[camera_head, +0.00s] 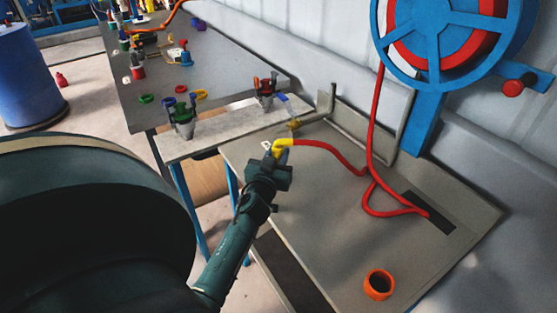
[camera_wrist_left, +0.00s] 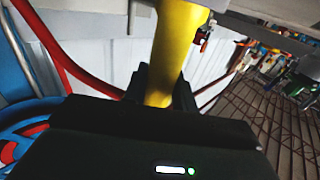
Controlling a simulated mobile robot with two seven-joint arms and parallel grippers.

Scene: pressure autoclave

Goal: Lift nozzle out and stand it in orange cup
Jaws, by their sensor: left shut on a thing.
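The yellow nozzle (camera_head: 285,143) sits at the end of a red hose in the head view. My left gripper (camera_head: 276,160) is shut on it, above the left part of the grey bench. In the left wrist view the yellow nozzle (camera_wrist_left: 176,48) stands between the dark fingers of my left gripper (camera_wrist_left: 160,92). The orange cup (camera_head: 380,284) stands open-topped on the bench at the lower right, apart from the gripper. The nozzle's tip is partly hidden by the fingers. My right gripper is not in view.
The red hose (camera_head: 372,120) hangs from a blue reel (camera_head: 440,40) and lies across the bench (camera_head: 320,220) near a dark slot (camera_head: 432,213). A grey bent pipe (camera_head: 400,110) stands at the wall. A side table (camera_head: 215,130) holds small coloured parts. The bench between nozzle and cup is clear.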

